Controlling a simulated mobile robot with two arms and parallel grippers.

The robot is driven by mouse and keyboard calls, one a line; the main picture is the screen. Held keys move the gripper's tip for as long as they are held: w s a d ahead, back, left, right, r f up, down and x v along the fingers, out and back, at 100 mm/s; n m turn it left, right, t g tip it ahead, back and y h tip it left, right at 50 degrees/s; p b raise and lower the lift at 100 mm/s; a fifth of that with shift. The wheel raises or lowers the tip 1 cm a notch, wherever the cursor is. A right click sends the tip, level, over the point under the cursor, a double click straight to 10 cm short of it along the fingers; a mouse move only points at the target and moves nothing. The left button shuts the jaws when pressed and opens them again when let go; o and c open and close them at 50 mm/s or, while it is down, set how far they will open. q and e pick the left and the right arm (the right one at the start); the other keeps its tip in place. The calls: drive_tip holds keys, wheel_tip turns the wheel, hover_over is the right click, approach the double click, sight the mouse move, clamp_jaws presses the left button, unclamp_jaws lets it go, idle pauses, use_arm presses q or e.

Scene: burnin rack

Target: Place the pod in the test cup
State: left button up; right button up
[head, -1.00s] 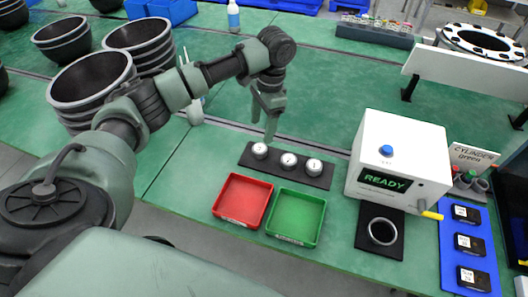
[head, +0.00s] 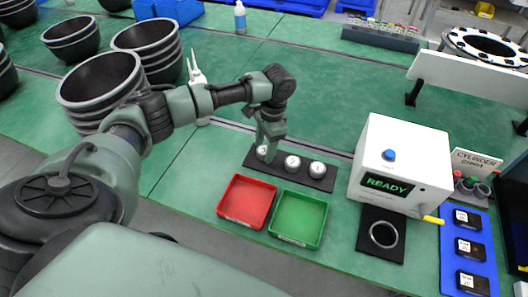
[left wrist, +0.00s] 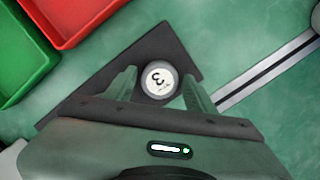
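Three round white-topped pods sit in a row on a black strip (head: 249,162): a left one (head: 262,151), a middle one (head: 292,162) and a right one (head: 317,170). My left gripper (head: 267,154) is down at the left pod, partly covering it. In the left wrist view this pod (left wrist: 159,79) shows a "3", and the open fingers (left wrist: 160,90) stand on either side with gaps. The test cup, a dark ring with a pale rim (head: 383,234), stands on a black pad before the white tester (head: 402,150), whose screen reads READY. My right gripper is out of view.
A red tray (head: 246,201) and a green tray (head: 298,219) lie in front of the strip. A yellow lever (head: 433,220) sticks out of the tester. A blue mat (head: 451,268) with several black blocks lies at right. Dark bowls (head: 100,90) stand at left.

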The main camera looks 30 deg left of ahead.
use_arm(q)
clamp_jaws()
wheel_tip(320, 180, up, 15)
drive_tip(key=b, duration=0.1)
wheel_tip(320, 180, up, 5)
drive_tip(key=p, duration=0.1)
hover_over(265, 149)
drive_tip(key=shift+s, duration=0.1)
